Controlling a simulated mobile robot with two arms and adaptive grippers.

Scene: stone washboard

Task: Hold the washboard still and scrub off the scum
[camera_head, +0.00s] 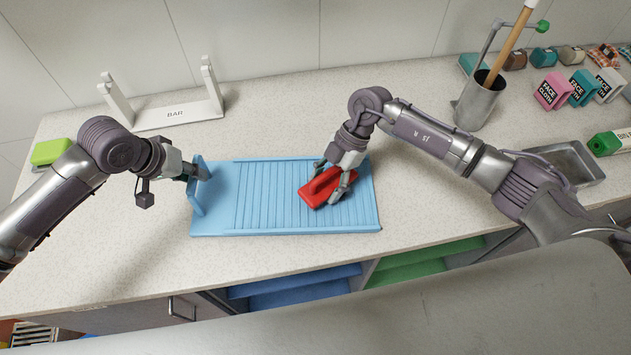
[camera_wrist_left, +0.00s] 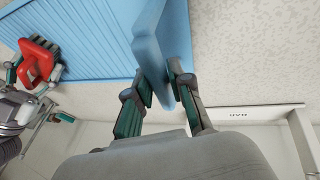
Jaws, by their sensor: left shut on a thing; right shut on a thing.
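The light blue washboard (camera_head: 220,220) lies flat on the speckled counter, ribs running across its middle and right. Its raised handle is at the left end. My left gripper (camera_head: 201,172) is shut on this handle; the left wrist view shows the fingers (camera_wrist_left: 160,92) on both sides of the blue handle (camera_wrist_left: 165,50). My right gripper (camera_head: 337,180) is shut on a red scrubbing brush (camera_head: 322,190), which rests on the ribbed part right of centre. The brush also shows in the left wrist view (camera_wrist_left: 38,62). I cannot make out any scum; the brush and gripper hide part of the ribs.
A white rack marked BAR (camera_head: 175,114) stands behind on the left. A green block (camera_head: 52,151) is at far left. A metal cup (camera_head: 480,100) with a wooden stick, several face cloth packs (camera_head: 553,91) and a metal tray (camera_head: 575,163) are at right. Counter in front is clear.

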